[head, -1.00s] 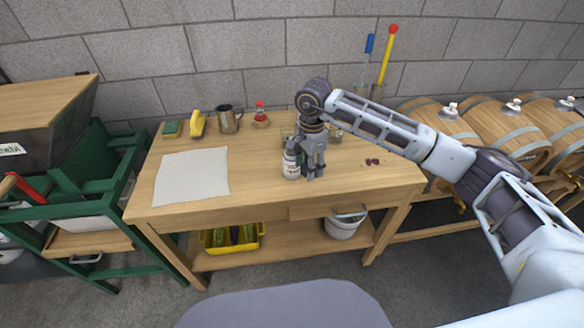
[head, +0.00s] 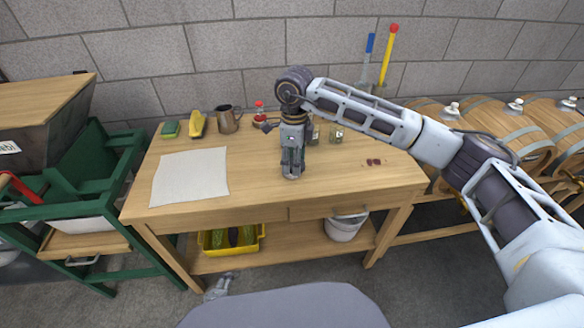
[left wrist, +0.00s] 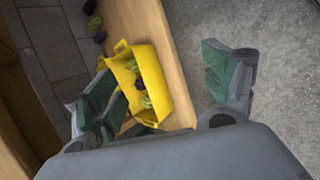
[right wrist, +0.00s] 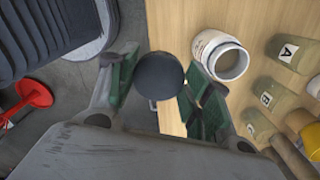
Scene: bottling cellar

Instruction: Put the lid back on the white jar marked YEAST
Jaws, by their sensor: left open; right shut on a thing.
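The white jar (right wrist: 222,58) stands open on the table in the right wrist view; I look into its round mouth. Its marking is not readable now. My right gripper (right wrist: 162,88) is shut on a dark round lid (right wrist: 160,76), which is beside the jar's mouth in that view, not on it. In the head view my right gripper (head: 292,168) points down over the middle of the table and largely hides the jar. My left gripper (left wrist: 165,90) is open and empty; in the head view it shows low by the table's front left leg (head: 218,287).
Jars marked A (right wrist: 288,51) and B (right wrist: 265,99) stand near the white jar. A white cloth or sheet (head: 190,176) lies on the table's left. A yellow crate (head: 208,243) sits on the lower shelf.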

